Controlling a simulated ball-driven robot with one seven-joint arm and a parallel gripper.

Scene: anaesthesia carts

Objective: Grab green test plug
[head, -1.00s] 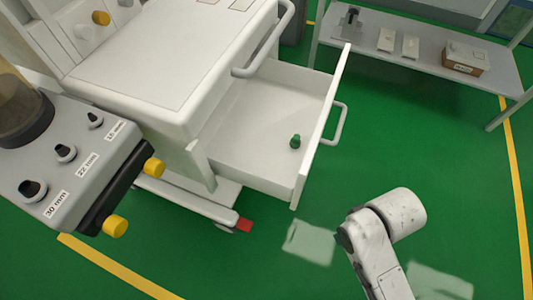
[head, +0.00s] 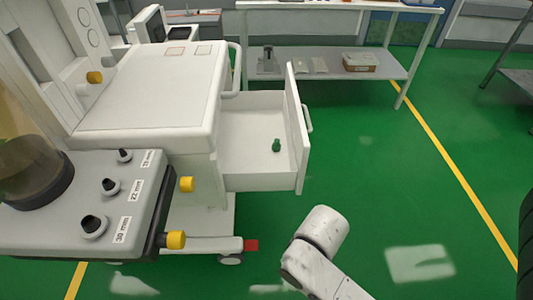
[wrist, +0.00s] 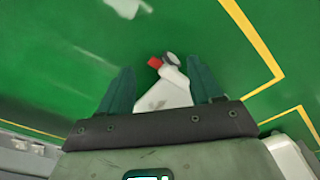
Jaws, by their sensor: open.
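The green test plug (head: 276,146) stands on the floor of the open white drawer (head: 245,140), near its right side, in the head view. The drawer is pulled out of the white cart (head: 150,95) toward the right. My gripper (wrist: 159,66) shows in the wrist view with its two dark teal fingers apart and nothing held. Beyond the fingers lie green floor and a white cart leg with a red end (wrist: 155,62). The plug is not seen in the wrist view. In the head view only my arm shows, low and in front of the drawer.
A grey panel (head: 85,190) with labelled knobs and yellow caps stands at the left. The cart's base has a red-ended leg (head: 251,245) and castor. A white shelf table (head: 330,65) with a box (head: 360,62) stands behind. Green floor right of the drawer is clear.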

